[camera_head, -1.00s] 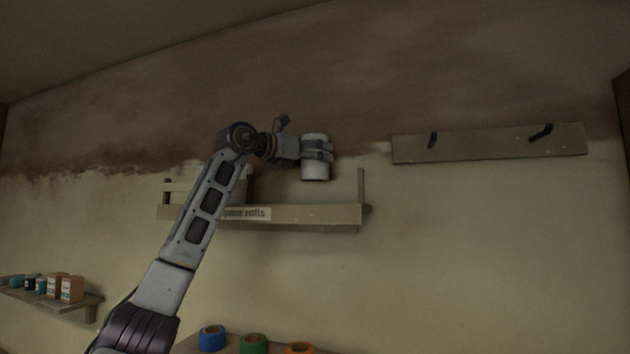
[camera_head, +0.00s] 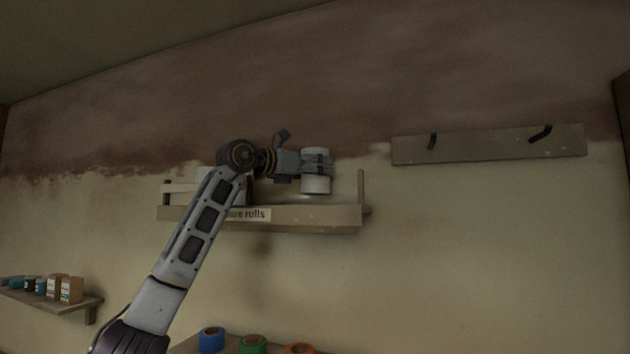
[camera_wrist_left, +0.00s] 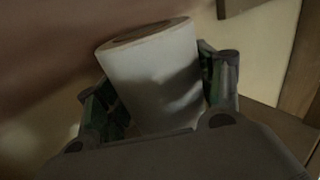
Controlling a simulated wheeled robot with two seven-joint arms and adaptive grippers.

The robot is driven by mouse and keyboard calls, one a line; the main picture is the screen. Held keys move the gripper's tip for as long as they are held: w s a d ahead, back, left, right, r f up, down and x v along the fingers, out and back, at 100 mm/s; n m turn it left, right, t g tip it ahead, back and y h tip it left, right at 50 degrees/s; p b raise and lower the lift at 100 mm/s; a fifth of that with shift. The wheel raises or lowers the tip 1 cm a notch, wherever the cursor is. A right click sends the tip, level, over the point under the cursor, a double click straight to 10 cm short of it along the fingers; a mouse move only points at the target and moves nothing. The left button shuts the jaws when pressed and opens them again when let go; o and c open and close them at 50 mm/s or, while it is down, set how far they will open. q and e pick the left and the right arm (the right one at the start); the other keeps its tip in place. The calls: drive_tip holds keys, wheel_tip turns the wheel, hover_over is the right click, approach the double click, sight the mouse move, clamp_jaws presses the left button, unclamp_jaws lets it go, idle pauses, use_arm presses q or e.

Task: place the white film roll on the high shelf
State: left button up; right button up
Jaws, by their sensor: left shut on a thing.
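The white film roll (camera_head: 316,185) is upright in my left gripper (camera_head: 318,165), above the right part of the high shelf (camera_head: 310,215). The gripper is shut around the roll's side. In the left wrist view the roll (camera_wrist_left: 155,75) sits between the two fingers of the left gripper (camera_wrist_left: 160,100). The shelf has a front board with a label ending in "rolls" and an upright post at its right end. The front board lies just below the roll; I cannot tell whether the roll touches the shelf floor. My right gripper is not in view.
A pale object (camera_head: 208,182), partly hidden by my arm, stands at the shelf's left. A board with two dark hooks (camera_head: 490,144) hangs at right. A low shelf (camera_head: 60,303) with small boxes and jars is at left. Blue, green and orange rolls (camera_head: 253,343) lie below.

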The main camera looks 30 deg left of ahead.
sight(315, 180)
use_arm(q)
drive_tip(key=shift+a+f, duration=0.1)
drive_tip(key=shift+f, duration=1.3)
drive_tip(key=shift+f, duration=0.15)
drive_tip(key=o, duration=1.2)
drive_tip(key=shift+o, duration=0.2)
drive_tip(key=shift+r, duration=0.2)
